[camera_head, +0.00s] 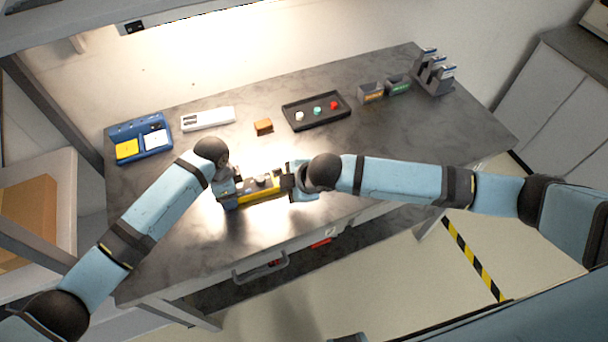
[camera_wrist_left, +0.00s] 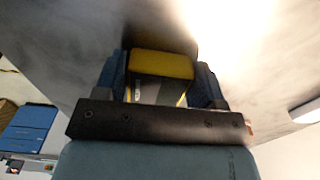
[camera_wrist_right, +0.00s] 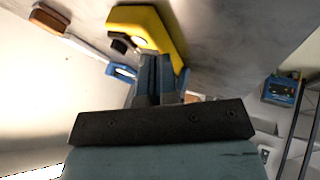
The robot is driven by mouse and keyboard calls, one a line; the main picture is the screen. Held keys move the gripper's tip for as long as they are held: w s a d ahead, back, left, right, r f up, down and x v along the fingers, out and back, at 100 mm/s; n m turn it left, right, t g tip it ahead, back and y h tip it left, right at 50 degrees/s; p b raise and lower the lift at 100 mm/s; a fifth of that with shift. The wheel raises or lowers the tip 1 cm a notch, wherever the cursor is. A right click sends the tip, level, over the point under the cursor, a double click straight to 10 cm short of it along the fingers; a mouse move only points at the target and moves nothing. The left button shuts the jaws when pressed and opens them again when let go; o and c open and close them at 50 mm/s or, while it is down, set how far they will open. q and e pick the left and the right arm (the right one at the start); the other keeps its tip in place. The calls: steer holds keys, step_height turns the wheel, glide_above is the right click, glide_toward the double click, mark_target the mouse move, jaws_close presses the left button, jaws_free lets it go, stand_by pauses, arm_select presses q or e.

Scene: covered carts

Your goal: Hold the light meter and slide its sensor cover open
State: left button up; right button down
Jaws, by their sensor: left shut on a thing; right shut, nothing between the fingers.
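The light meter (camera_head: 262,195) is a long yellow and dark device near the front middle of the table in the head view, with small knobs on top. My left gripper (camera_head: 229,196) is shut on its left end; in the left wrist view the yellow end (camera_wrist_left: 162,65) sits between the fingers. My right gripper (camera_head: 292,178) is shut and empty at the right end of the meter. In the right wrist view its closed fingers (camera_wrist_right: 157,75) are beside the yellow body (camera_wrist_right: 150,25) and a dark knob; contact cannot be told. The sensor cover cannot be clearly made out.
Behind the meter on the grey table (camera_head: 370,160) are a blue tray (camera_head: 155,128) with notes, a white device (camera_head: 208,119), an orange-brown block (camera_head: 263,126), a dark tray (camera_head: 290,113) with small knobs, two labelled bins (camera_head: 371,94) and a rack (camera_head: 433,75).

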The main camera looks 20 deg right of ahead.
steer(key=v, duration=0.9)
steer(key=shift+w+r, duration=0.15)
steer(key=shift+r, duration=0.05)
arm_select(q)
steer(key=o, duration=1.1)
